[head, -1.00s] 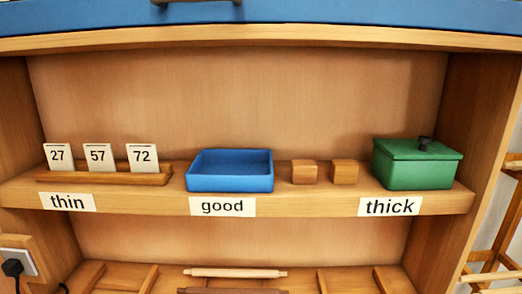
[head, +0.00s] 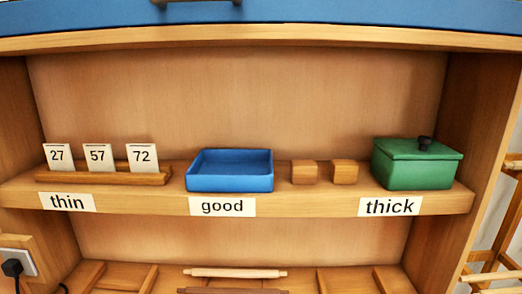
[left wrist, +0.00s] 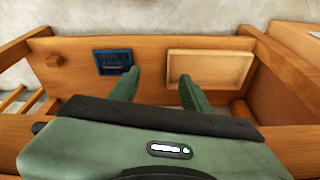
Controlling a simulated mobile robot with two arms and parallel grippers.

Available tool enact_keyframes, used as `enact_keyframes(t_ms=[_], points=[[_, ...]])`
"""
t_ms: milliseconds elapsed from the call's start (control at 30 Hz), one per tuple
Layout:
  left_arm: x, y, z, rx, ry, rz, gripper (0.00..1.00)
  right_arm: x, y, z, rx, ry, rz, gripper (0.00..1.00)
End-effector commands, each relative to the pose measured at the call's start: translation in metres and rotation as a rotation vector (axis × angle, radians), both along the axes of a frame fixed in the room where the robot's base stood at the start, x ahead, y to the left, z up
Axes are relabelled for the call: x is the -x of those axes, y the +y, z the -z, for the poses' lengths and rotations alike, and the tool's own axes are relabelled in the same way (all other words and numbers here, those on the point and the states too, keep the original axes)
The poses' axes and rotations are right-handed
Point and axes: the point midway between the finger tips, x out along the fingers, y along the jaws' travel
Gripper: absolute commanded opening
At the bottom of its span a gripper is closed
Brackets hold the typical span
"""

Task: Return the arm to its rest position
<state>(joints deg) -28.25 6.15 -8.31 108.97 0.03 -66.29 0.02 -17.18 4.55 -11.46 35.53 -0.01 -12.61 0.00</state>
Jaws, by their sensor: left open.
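My left gripper (left wrist: 160,82) shows in the left wrist view, its two green fingers apart with nothing between them. No gripper or arm shows in the head view. My right gripper is in neither view.
The shelf (head: 290,205) holds a card rack (head: 105,176) with cards 27, 57 and 72, a blue tray (head: 230,184), two wooden cubes (head: 304,172) and a lidded green box (head: 415,168). In the left wrist view, a blue item (left wrist: 112,62) and a pale framed panel (left wrist: 208,68) lie beyond the fingers.

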Motion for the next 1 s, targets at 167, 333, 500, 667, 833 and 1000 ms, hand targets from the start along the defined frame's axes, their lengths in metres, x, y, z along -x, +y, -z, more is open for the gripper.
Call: enact_keyframes(t_ms=[167,333,500,667,833,1000], points=[[0.033,0.004,0.103,-0.007,0.055,0.009,0.47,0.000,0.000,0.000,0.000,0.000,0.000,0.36],[0.090,0.013,0.186,-0.012,0.099,0.019,0.47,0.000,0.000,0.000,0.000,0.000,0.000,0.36],[0.151,0.024,0.235,-0.018,0.131,0.027,0.47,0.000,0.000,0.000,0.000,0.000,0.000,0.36],[0.187,0.031,0.253,-0.020,0.146,0.032,0.47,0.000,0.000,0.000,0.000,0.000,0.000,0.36],[0.197,0.034,0.256,-0.021,0.150,0.034,0.47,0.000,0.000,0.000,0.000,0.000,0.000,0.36],[0.197,0.034,0.256,-0.021,0.150,0.034,0.36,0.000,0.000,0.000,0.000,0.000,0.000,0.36]])
